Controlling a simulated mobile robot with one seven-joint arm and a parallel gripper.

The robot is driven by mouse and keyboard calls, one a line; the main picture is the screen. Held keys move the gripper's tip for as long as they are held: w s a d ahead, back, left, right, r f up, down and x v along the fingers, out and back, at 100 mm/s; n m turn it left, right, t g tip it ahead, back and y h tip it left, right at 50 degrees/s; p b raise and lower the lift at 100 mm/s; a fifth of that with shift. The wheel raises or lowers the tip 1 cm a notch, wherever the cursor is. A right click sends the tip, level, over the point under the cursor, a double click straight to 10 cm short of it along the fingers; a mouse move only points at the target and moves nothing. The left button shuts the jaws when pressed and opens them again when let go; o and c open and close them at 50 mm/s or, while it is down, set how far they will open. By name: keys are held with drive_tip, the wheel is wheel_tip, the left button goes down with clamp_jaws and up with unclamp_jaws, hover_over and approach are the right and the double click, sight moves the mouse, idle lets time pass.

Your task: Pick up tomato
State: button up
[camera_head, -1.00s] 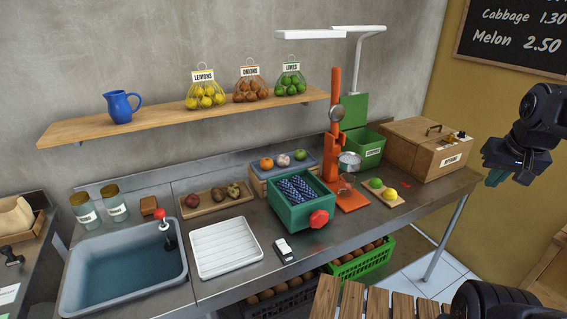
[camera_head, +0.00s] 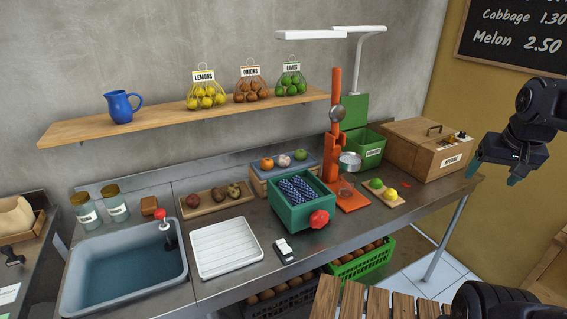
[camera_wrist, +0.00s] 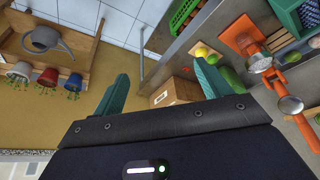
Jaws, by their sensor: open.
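I cannot clearly pick out a tomato. An orange-red round fruit (camera_head: 266,163) lies at the left of a blue-grey tray (camera_head: 285,169) on a wooden box, beside a pale bulb and a green fruit; it may be the tomato or an orange. A dark reddish round item (camera_head: 192,201) lies at the left of a wooden tray on the bench. My gripper (camera_head: 494,174) is open and empty in the air right of the bench, far from both. Its two spread teal fingers also show in the wrist view (camera_wrist: 164,88).
A green crate (camera_head: 292,219) with a red knob-like part, an orange lever press (camera_head: 335,150) and a lidded wooden box (camera_head: 420,150) stand on the bench. A lime and lemon lie on a board (camera_head: 390,199). A shelf (camera_head: 160,125) hangs above. A sink (camera_head: 125,283) is at left.

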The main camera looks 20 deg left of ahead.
drive_tip(key=w+a+r+m+g+h, duration=0.1)
drive_tip(key=w+a, duration=0.3)
drive_tip(key=w, duration=0.3)
drive_tip(key=w+a+r+m+g+h, duration=0.1)
drive_tip(key=w+a+r, duration=0.1)
drive_tip(key=w+a, duration=0.45)
drive_tip(key=w+a+f+m+h, duration=0.2)
drive_tip(key=w+a+f+h, duration=0.15)
drive_tip(key=w+a, duration=1)
drive_tip(key=m+t+h, duration=0.1)
drive_tip(key=m+t, duration=0.2)
drive_tip(key=t, duration=0.5)
approach(280, 158)
drive_tip(key=x, duration=0.5)
drive_tip(key=shift+s+f, duration=0.25)
drive_tip(key=shift+f, duration=0.15)
drive_tip(key=shift+w+r+x, duration=0.1)
drive_tip(key=shift+r+x, duration=0.05)
drive_tip(key=shift+x, duration=1.2)
drive_tip(key=shift+w+r+x, duration=0.1)
drive_tip(key=shift+r+x, duration=0.1)
drive_tip(key=shift+x, duration=1.15)
drive_tip(key=c, duration=1.1)
